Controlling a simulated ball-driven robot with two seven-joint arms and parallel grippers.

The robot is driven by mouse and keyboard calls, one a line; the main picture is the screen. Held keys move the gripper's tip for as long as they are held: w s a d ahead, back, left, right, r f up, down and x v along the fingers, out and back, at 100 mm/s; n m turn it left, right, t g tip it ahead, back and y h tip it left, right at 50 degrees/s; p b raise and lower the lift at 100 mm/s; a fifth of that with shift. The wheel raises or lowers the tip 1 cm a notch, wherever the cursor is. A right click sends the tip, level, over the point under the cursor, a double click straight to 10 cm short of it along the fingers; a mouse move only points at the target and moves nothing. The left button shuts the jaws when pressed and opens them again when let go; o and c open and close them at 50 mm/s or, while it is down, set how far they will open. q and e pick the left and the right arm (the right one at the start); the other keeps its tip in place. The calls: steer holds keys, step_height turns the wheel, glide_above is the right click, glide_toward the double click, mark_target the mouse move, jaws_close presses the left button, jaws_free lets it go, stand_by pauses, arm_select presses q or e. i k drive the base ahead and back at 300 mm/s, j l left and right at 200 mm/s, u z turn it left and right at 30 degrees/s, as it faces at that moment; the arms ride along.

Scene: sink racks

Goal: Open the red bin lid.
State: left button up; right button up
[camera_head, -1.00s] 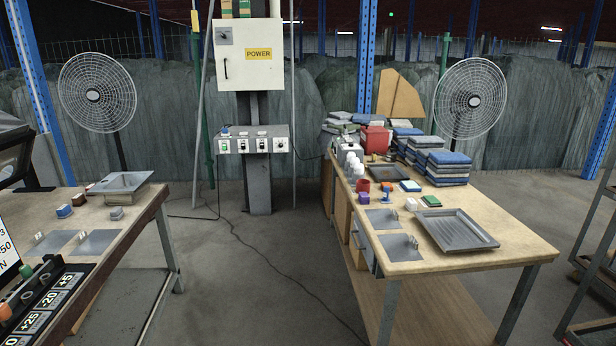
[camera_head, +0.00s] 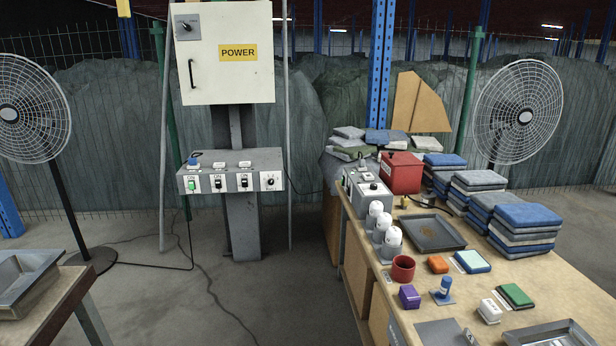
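A red bin (camera_head: 401,173) stands toward the far end of the right-hand table, between a grey switch box and stacks of folded cloths. Its top looks covered by a red lid (camera_head: 400,157), which appears closed. Neither of my grippers is in view.
The right-hand table (camera_head: 545,284) also holds a grey switch box (camera_head: 368,190), white bottles (camera_head: 392,240), a dark tray (camera_head: 432,233), a red cup (camera_head: 402,268), small colored blocks and folded cloth stacks (camera_head: 524,228). A power cabinet stands behind. Open floor (camera_head: 275,290) lies left of this table.

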mark_target(402, 159)
steer(key=i+j+z, duration=0.1)
steer(key=i+z, duration=0.3)
steer(key=i+j+z, duration=0.4)
steer(key=i, duration=0.2)
steer(key=i+j+z, duration=0.4)
steer(key=i+l, duration=0.05)
steer(key=l, duration=0.05)
